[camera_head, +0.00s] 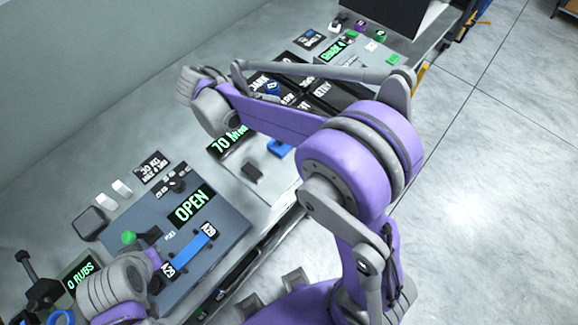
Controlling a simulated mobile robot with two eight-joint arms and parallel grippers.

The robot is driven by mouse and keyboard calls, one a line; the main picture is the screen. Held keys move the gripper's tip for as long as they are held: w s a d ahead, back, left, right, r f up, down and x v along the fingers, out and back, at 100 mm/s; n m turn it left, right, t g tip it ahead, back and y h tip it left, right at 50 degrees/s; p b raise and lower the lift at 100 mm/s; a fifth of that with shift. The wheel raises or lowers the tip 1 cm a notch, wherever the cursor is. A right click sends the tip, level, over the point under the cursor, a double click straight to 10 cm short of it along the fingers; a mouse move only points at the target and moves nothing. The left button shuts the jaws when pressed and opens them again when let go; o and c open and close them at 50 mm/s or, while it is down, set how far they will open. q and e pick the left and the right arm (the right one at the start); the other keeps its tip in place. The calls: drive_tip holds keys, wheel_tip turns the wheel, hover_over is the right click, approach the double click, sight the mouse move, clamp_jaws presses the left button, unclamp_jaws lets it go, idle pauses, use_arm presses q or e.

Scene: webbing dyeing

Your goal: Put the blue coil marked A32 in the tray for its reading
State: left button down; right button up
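A small blue piece with a white mark (272,87) shows in the dark sorting tray (322,104) with labelled compartments, partly behind my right arm. I cannot read its mark, so I cannot tell if it is coil A32. Tray labels include "DARK" and "RETRY". A blue strip (194,249) with a tag at each end lies on the blue-grey station at the lower left. My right arm crosses the middle, its grey far end above the bench. My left arm shows at the lower left. I make out no fingertips of either gripper.
A green "OPEN" display (191,204) stands behind the strip, beside a green knob (129,237). A "0 RUBS" display (82,275) and a blue ring (61,318) are at the lower left. A blue block (280,148) sits on a pale panel. Floor at right is clear.

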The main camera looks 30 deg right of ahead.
drive_tip(key=s+n+y, duration=0.1)
drive_tip(key=s+n, duration=0.1)
drive_tip(key=s, duration=0.2)
drive_tip(key=s+n+y, duration=0.2)
drive_tip(key=s, duration=0.3)
drive_tip(key=s+n+t+y, duration=0.1)
drive_tip(key=s+y, duration=0.1)
drive_tip(key=s, duration=0.2)
drive_tip(key=shift+s+n, duration=0.35)
drive_tip(key=shift+n, duration=0.05)
drive_tip(key=s+a+f+n+y, duration=0.1)
drive_tip(key=s, duration=0.2)
drive_tip(key=s+a+f+n+t+y, duration=0.1)
drive_tip(key=s+n, duration=0.1)
drive_tip(key=s, duration=0.1)
drive_tip(key=s+a+f+n+t+y, duration=0.1)
drive_tip(key=s, duration=0.3)
drive_tip(key=shift+a+f+y, duration=0.15)
drive_tip(key=shift+a+y, duration=0.15)
drive_tip(key=shift+y, duration=0.1)
drive_tip(key=shift+s+a+f+n, duration=0.15)
drive_tip(key=shift+s+n, duration=0.05)
drive_tip(key=shift+n, duration=0.1)
